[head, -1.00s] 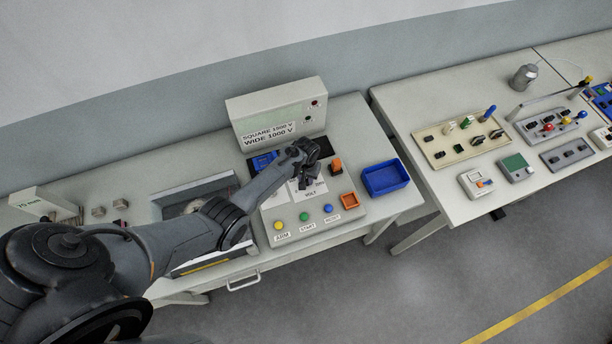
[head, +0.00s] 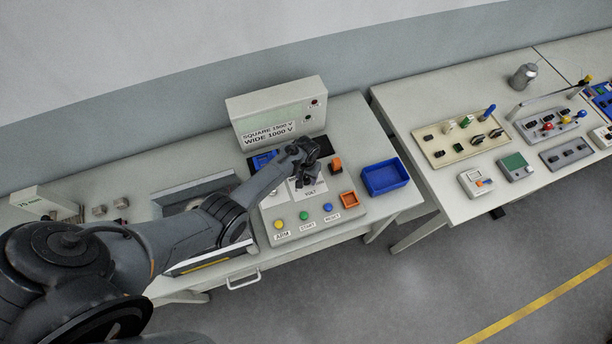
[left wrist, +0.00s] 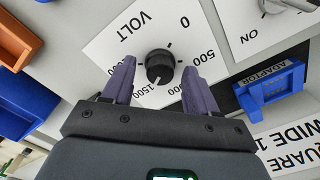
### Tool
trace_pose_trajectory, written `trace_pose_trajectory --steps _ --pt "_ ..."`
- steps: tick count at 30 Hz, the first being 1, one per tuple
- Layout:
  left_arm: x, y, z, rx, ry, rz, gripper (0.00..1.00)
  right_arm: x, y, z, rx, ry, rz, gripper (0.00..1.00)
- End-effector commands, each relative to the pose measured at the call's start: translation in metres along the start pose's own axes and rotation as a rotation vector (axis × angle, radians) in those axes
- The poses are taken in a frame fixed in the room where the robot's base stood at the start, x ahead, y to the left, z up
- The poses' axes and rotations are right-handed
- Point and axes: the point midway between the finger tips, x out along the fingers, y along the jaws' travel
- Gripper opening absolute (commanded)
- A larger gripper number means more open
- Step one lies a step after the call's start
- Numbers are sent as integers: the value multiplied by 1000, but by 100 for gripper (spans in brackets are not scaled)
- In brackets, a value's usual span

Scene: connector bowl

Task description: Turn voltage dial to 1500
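The voltage dial (left wrist: 159,66) is a round black knob on a white VOLT plate (left wrist: 112,48) marked 0, 500, 1000 and 1500. In the left wrist view its white pointer mark faces the 1500 label. My left gripper (left wrist: 155,84) is open, with one purple finger on each side of the knob and visible gaps between. In the head view, my left gripper (head: 303,172) is over the panel and hides the dial; part of the VOLT plate (head: 309,193) shows below it. My right gripper is not in view.
A blue bin (head: 385,179) stands to the right. A display box (head: 277,112) reading SQUARE 1500 V, WIDE 1000 V stands behind. A blue adaptor (left wrist: 270,83) lies beside the plate.

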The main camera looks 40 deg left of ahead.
Motion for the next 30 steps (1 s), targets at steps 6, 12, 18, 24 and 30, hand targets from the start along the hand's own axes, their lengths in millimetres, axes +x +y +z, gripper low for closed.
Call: trace_pose_trajectory --steps 6,12,18,24,30 --pt "0 0 0 0 0 0 58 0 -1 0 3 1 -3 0" --pt "-8 0 0 0 0 0 58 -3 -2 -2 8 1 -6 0" --pt "-35 0 0 -1 2 1 58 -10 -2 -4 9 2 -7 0" --pt "-68 0 0 -1 3 1 58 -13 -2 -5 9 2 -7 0" --pt "-94 1 0 1 2 1 58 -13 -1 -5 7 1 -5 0"
